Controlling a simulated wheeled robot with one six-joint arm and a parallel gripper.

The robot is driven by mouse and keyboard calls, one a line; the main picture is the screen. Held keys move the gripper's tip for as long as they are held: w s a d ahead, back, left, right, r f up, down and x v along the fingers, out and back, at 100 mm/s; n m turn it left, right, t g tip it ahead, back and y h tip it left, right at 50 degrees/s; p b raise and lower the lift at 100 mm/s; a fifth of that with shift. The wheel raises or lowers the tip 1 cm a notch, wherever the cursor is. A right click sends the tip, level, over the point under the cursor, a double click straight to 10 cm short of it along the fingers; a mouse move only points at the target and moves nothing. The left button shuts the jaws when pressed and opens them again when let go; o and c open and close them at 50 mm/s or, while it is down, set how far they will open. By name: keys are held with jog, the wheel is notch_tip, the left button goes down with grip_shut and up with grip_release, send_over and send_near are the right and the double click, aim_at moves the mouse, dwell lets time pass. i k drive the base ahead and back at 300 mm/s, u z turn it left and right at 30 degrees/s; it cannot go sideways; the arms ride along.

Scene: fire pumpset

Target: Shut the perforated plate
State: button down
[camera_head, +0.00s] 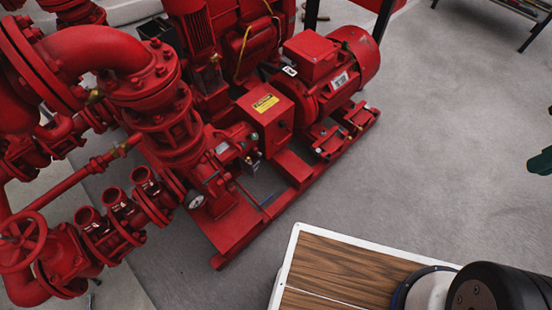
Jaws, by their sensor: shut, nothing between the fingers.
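I cannot make out a perforated plate for certain in the head view. A red box-shaped cover (265,114) with a yellow warning label stands between the pump and the motor, but no holes can be made out on it. The red pump (205,170) is left of this cover, and the red electric motor (328,72) is to its upper right. My gripper is not in view. Part of my own arm shows at the bottom right.
Thick red pipes (95,48) and a red handwheel (22,238) fill the left side. The red base frame (292,168) runs diagonally under the pump and motor. The grey floor (450,130) is open on the right. A dark green object (541,162) is cut off at the right edge.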

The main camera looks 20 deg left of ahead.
aim_at(246, 167)
jog(key=z, duration=0.85)
jog(key=i, duration=3.4)
jog(key=u, duration=4.4)
